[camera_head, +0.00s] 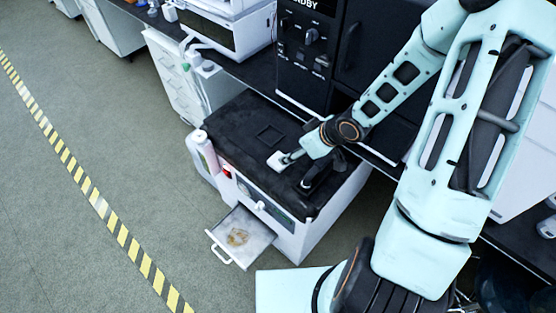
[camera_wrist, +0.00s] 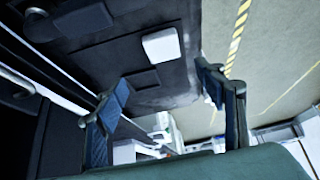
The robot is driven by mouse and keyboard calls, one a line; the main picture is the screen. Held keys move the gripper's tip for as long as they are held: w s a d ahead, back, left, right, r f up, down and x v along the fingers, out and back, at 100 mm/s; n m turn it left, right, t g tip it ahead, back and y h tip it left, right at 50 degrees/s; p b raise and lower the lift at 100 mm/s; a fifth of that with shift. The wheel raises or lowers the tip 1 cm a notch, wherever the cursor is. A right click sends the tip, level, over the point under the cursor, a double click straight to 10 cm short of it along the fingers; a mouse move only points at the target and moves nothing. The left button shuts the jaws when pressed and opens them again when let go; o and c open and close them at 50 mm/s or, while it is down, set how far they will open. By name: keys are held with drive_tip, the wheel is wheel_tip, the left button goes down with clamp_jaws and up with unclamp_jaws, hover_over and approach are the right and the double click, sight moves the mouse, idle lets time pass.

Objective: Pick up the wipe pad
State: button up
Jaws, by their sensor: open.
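The wipe pad is a small white block with rounded corners. It lies on the black top of the bench unit, shown in the head view (camera_head: 276,162) and in the wrist view (camera_wrist: 161,45). My gripper (camera_wrist: 162,77) is open in the wrist view, its two blue-grey fingers spread apart with nothing between them. The pad shows beyond the fingertips, apart from both. In the head view my arm comes in from the right and its end is close beside the pad. The fingers are hard to make out there.
The black top (camera_head: 235,125) has a shallow square outline (camera_head: 270,135) near the pad. A pinkish-white bottle (camera_head: 204,152) stands at its left edge. An open drawer (camera_head: 253,228) with a brown stain juts from the front. A tall black instrument (camera_head: 310,50) stands behind.

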drive_tip(key=b+x, duration=0.1)
drive_tip(key=x, duration=0.4)
drive_tip(key=shift+f+b, duration=0.1)
drive_tip(key=shift+b, duration=0.3)
drive_tip(key=f, duration=0.1)
drive_tip(key=a+f+b, duration=0.1)
drive_tip(key=f, duration=0.1)
drive_tip(key=shift+w+a+f, duration=0.3)
drive_tip(key=shift+a+f, duration=0.1)
drive_tip(key=shift+w+a+f, duration=0.2)
drive_tip(key=shift+w+f, duration=0.1)
drive_tip(key=shift+f, duration=0.15)
drive_tip(key=shift+c, duration=0.5)
drive_tip(key=c, duration=0.9)
drive_tip(key=shift+r, duration=0.2)
